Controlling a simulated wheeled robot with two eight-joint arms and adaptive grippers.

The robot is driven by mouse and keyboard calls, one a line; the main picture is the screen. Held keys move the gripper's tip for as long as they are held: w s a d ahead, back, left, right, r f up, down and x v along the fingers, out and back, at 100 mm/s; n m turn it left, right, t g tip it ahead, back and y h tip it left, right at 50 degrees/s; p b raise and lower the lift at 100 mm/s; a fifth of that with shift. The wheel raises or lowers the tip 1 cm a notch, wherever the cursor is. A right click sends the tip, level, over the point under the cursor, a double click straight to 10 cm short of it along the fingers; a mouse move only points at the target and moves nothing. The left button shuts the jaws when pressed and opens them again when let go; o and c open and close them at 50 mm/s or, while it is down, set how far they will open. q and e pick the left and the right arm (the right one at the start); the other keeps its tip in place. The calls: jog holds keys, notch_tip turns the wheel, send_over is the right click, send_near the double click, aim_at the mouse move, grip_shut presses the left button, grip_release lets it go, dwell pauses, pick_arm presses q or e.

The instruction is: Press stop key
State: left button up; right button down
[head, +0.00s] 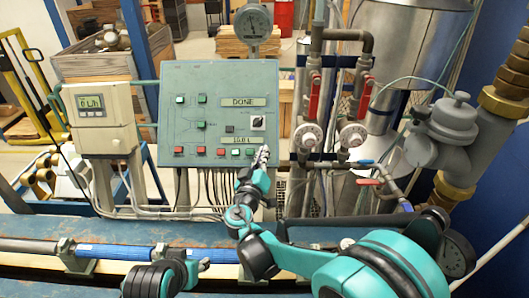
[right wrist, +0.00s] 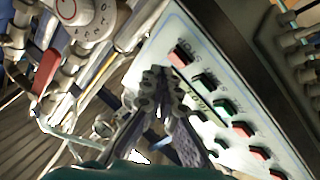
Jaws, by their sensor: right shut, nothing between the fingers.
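The blue-grey control panel (head: 215,85) stands upright in the middle of the head view, with a row of red and green keys along its bottom edge. My right gripper (head: 262,157) is shut and empty in front of the panel's lower right corner, covering the right end of that row. In the right wrist view, a red key (right wrist: 180,55), whose label seems to read STOP, lies at the end of the row beside two green keys (right wrist: 212,93). My shut right fingertips (right wrist: 158,82) are close to it; contact cannot be told. My left gripper (head: 203,265) shows only partly, low in the head view.
The panel has a display reading DONE (head: 242,102), a lower display (head: 243,140) and a rotary knob (head: 257,122). Pipes with red-handled valves (head: 313,95) stand right of the panel. A meter box (head: 98,118) is at left. A blue pipe (head: 115,252) runs along the bench front.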

jog(key=shift+w+f, duration=0.1)
jog(key=shift+f, duration=0.05)
dwell(0.6)
jog(key=shift+w+f+b, duration=0.15)
jog(key=shift+w+b, duration=0.1)
jog(key=shift+b, duration=0.1)
jog(key=shift+w+f+b, duration=0.25)
jog(key=shift+b, duration=0.05)
dwell(0.6)
dwell(0.3)
jog(key=shift+s+r+p, duration=0.35)
jog(key=shift+s+r, duration=0.2)
jog(key=shift+s, duration=0.05)
jog(key=s+r+p, duration=0.2)
jog(key=s+r, duration=0.1)
jog(key=shift+s+r, duration=0.15)
jog(key=shift+s, duration=0.25)
jog(key=shift+p, duration=0.3)
